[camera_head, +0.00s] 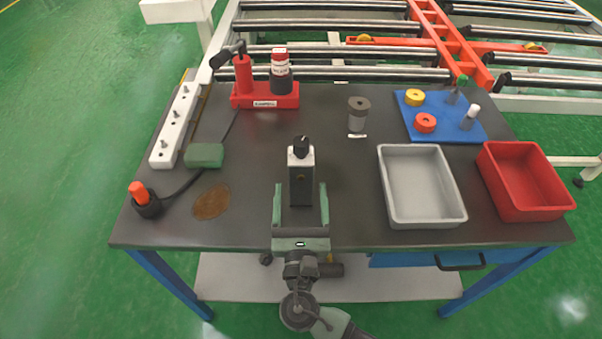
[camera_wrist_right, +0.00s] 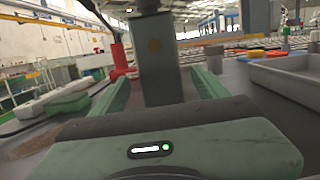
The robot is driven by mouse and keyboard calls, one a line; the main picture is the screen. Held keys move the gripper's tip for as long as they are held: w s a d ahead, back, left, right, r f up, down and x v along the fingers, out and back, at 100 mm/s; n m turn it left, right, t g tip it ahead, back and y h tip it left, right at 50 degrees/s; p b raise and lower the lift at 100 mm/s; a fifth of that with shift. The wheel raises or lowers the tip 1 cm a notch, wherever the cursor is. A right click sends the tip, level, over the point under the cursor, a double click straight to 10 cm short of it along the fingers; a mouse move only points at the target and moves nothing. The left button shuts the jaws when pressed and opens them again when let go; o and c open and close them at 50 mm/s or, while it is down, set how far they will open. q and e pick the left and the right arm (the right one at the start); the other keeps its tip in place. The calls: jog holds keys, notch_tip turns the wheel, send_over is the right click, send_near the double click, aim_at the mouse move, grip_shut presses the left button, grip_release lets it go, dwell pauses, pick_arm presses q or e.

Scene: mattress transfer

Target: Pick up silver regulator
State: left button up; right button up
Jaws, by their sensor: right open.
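The silver regulator, as I take it, is an upright block with a silver upper part, a dark front and a black knob on top (camera_head: 301,163). It stands on the dark table near the front middle. My right gripper (camera_head: 300,187) comes from the front edge, open, with one green finger on each side of the block. In the right wrist view the block (camera_wrist_right: 172,60) rises between the two fingers. I cannot tell whether either finger touches it. My left gripper is not in view.
A grey tray (camera_head: 391,212) and a red bin (camera_head: 517,207) are to the right. A green block (camera_head: 204,155), a white strip (camera_head: 176,125) and a dark base with a red top (camera_head: 147,206) lie left. A red stand (camera_head: 264,103), grey cylinder (camera_head: 358,113) and blue board (camera_head: 449,127) are behind.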

aim_at(301, 187)
jog(key=w, duration=0.4)
jog(key=shift+r+p, duration=0.35)
jog(key=shift+w, duration=0.1)
grip_shut()
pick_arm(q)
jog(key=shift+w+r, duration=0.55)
pick_arm(e)
jog(key=shift+w+r, duration=0.1)
